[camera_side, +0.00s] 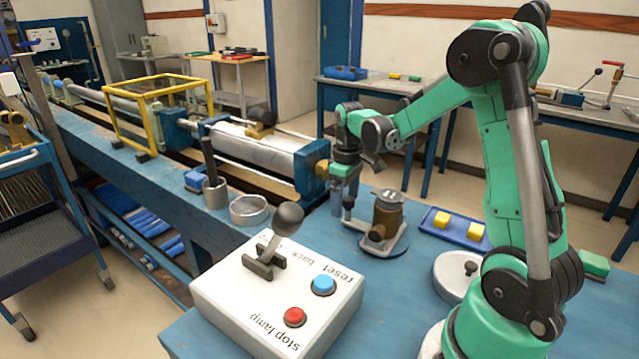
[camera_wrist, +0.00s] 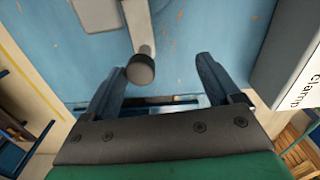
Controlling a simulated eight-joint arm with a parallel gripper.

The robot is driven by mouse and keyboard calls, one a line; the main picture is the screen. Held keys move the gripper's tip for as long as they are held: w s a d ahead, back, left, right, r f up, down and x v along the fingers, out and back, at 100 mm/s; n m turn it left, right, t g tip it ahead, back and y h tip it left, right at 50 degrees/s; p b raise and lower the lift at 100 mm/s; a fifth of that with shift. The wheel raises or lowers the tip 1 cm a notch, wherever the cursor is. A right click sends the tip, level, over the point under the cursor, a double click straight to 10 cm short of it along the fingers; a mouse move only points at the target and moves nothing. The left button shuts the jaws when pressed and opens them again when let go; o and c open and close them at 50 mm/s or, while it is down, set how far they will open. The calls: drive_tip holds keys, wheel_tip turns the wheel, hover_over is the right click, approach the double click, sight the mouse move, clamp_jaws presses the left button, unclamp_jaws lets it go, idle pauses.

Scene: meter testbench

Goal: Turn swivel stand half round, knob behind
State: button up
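The swivel stand is a grey plate (camera_side: 397,246) carrying a brass-coloured meter (camera_side: 387,212). It sits on the blue bench in the side view. A small dark knob (camera_side: 348,201) stands upright at its left. In the wrist view the stand's grey arm (camera_wrist: 138,22) ends in this round dark knob (camera_wrist: 141,69). My gripper (camera_wrist: 160,66) is open, and the knob shows in the gap between its fingers, closer to the left one. In the side view my gripper (camera_side: 346,187) points down over the knob, and I cannot tell whether a finger touches it.
A white control box (camera_side: 277,295) with a lever and red and blue buttons stands in front. A blue tray (camera_side: 455,227) with yellow blocks lies right of the stand. A grey ring (camera_side: 249,209), a dark rod in a cup (camera_side: 215,192) and a long cylinder rig (camera_side: 255,155) are left.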

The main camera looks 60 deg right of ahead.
drive_tip(key=shift+s+a, duration=0.2)
drive_tip(key=shift+a, duration=0.35)
drive_tip(key=shift+s+a, duration=0.2)
drive_tip(key=shift+a, duration=0.35)
drive_tip(key=shift+o, duration=0.3)
drive_tip(key=shift+o, duration=1.1)
drive_tip(key=shift+r, duration=0.15)
wheel_tip(320, 180, up, 5)
drive_tip(key=shift+r, duration=0.1)
